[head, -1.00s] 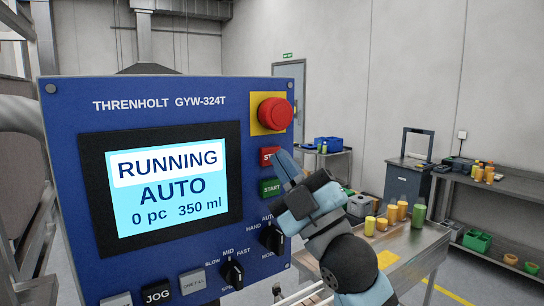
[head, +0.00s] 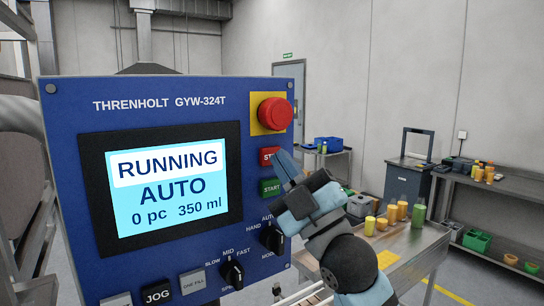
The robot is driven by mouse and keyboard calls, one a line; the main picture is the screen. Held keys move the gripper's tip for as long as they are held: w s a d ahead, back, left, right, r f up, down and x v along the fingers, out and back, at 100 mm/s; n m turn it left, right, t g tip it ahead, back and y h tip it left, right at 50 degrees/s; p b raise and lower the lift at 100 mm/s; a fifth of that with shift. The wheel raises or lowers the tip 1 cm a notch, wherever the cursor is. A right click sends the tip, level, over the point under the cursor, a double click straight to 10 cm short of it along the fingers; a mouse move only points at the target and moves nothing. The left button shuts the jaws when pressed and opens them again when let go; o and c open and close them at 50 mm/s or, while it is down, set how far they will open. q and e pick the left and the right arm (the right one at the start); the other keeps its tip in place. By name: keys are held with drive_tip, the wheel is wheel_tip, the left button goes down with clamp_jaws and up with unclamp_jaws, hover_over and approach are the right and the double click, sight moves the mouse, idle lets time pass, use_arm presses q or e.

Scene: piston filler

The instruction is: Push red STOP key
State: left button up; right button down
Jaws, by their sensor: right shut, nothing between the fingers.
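The red STOP key (head: 267,157) is on the right side of the blue control panel (head: 255,210), above the green START key (head: 270,187) and below the red mushroom button (head: 275,113) on its yellow plate. My right gripper (head: 278,154) is shut and empty, with its tip at the right part of the STOP key, hiding the end of its label. I cannot tell whether the tip touches the key. The screen (head: 170,188) reads RUNNING, AUTO, 0 pc, 350 ml. My left gripper is not in view.
Below are the mode selector (head: 273,239), the speed selector (head: 233,273) and the JOG key (head: 157,294). A steel table (head: 415,262) with yellow and green bottles stands behind my right arm. A shelf bench (head: 500,195) is at the far right.

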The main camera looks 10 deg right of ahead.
drive_tip(key=shift+w, duration=0.1)
drive_tip(key=shift+w+a, duration=0.15)
drive_tip(key=shift+w, duration=0.2)
drive_tip(key=shift+w+a, duration=0.15)
drive_tip(key=shift+w, duration=0.2)
idle(0.6)
drive_tip(key=shift+s, duration=0.2)
drive_tip(key=shift+s+d, duration=0.3)
drive_tip(key=shift+s, duration=0.3)
drive_tip(key=shift+p, duration=0.3)
drive_tip(key=s, duration=0.1)
drive_tip(key=s+d, duration=0.1)
drive_tip(key=s, duration=0.2)
drive_tip(key=shift+s+d, duration=0.35)
drive_tip(key=shift+h, duration=0.3)
